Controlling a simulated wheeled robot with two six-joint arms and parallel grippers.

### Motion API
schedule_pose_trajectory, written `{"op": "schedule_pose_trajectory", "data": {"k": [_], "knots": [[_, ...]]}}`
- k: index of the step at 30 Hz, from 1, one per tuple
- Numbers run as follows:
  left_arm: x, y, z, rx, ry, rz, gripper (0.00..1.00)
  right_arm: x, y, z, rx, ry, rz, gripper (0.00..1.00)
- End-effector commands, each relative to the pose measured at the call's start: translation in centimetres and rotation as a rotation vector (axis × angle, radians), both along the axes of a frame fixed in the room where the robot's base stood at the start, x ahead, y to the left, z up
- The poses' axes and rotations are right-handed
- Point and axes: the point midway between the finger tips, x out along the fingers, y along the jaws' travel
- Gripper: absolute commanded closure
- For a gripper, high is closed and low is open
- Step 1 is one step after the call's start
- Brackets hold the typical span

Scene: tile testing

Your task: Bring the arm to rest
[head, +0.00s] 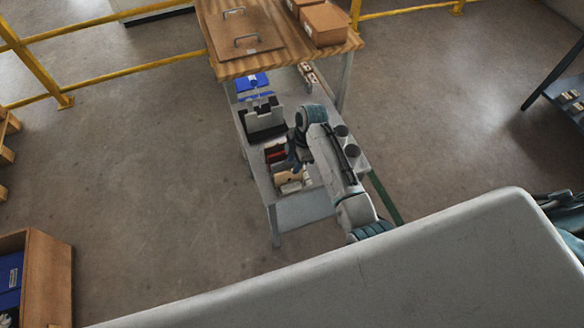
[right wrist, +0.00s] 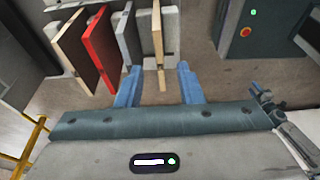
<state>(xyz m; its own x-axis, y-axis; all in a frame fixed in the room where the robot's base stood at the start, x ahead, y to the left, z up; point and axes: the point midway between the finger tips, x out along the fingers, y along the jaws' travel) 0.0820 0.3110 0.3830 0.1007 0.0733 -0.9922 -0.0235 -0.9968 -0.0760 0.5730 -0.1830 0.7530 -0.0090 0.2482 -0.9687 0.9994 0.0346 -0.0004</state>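My right arm reaches over the grey workbench (head: 305,212) in the head view. Its gripper (head: 292,160) is low over the bench beside a row of upright tiles. In the right wrist view my right gripper (right wrist: 160,86) has its two blue fingers spread apart. A pale wooden tile (right wrist: 158,35) stands ahead of the gap between the fingers; I see no contact. A grey tile (right wrist: 124,38), a red tile (right wrist: 101,50) and a brown tile (right wrist: 76,52) stand to its left. The red tile (head: 275,153) and a tan tile (head: 287,177) also show in the head view. My left gripper is not seen.
A dark grey machine (head: 264,119) and a blue bin (head: 252,83) stand farther back on the bench. A wooden shelf (head: 238,35) with cardboard boxes (head: 325,24) overhangs its back. Yellow rails (head: 110,70) run behind.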

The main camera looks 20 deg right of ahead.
Motion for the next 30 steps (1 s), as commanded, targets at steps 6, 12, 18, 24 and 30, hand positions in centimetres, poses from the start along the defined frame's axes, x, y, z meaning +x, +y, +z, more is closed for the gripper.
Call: {"op": "schedule_pose_trajectory", "data": {"k": [6,12,18,24,30], "knots": [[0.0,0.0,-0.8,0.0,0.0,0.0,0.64,0.1,-1.2,4.1,-0.003,-0.004,0.0,0.67],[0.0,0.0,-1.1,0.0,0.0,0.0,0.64,0.1,-1.6,6.1,-0.001,-0.002,0.0,0.67],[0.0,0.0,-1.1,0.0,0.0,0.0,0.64,0.1,-1.7,6.5,-0.001,-0.001,-0.001,0.67],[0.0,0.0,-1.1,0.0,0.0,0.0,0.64,-1.1,-2.0,5.9,-0.013,0.003,-0.053,0.67],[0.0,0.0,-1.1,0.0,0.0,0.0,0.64,-7.5,-4.1,4.0,-0.074,0.005,-0.369,0.67]]}}
